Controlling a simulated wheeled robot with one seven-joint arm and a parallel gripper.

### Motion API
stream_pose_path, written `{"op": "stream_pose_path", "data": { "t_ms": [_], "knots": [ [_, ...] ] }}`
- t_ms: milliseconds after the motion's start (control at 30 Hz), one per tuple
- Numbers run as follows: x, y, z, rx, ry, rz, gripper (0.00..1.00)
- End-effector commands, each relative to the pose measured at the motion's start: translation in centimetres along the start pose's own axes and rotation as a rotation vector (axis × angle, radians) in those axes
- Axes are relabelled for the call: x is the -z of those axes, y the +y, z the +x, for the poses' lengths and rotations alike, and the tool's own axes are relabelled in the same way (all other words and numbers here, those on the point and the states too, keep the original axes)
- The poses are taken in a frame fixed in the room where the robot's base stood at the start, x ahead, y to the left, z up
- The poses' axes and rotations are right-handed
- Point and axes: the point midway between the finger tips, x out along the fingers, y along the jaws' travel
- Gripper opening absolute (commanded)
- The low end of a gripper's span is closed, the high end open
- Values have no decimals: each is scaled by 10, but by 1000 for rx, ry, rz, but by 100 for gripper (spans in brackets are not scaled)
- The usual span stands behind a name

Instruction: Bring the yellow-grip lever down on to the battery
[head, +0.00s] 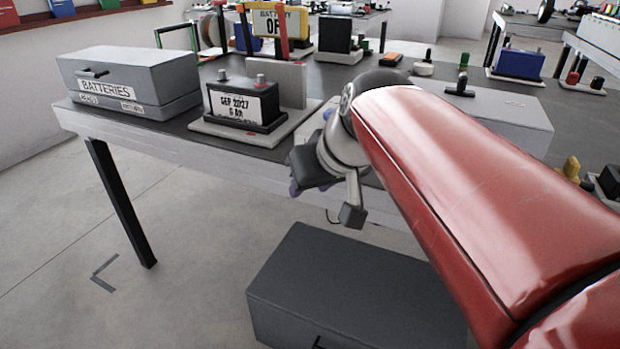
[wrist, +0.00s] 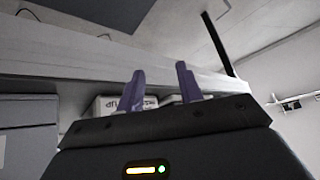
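A yellow grip (head: 571,168) shows at the right side of the bench in the head view; whether it belongs to a lever is too small to tell. A dark battery (head: 225,107) with a white "SEP 2027" label and two terminals on top stands upright on a grey base plate at the bench's left part. A blue battery (head: 519,64) stands on a plate at the far right. My gripper (wrist: 160,68) hangs beside the bench's front edge, away from them all. Its two purple fingers are apart with nothing between them. In the head view my wrist partly hides it.
A grey "BATTERIES" box (head: 130,75) sits at the bench's left end. A grey case (head: 510,122) lies behind my red arm. A dark grey box (head: 345,290) stands on the floor below my gripper. The floor at left is clear. The bench edge (wrist: 50,58) crosses the wrist view.

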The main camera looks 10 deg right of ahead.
Motion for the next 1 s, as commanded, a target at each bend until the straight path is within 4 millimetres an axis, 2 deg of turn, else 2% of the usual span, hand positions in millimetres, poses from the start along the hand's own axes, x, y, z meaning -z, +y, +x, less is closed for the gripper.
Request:
{"op": "stream_pose_path", "data": {
  "t_ms": [100,300,833,867,933,1000],
  "knots": [
    [-19,4,-1,-28,-17,20,36],
    [-40,10,-2,-60,-35,48,36],
    [-53,13,-2,-78,-45,64,36],
    [-59,14,-2,-85,-48,69,36],
    [-82,19,-2,-113,-64,92,36],
    [-114,27,-1,-149,-84,126,36]
  ]
}}
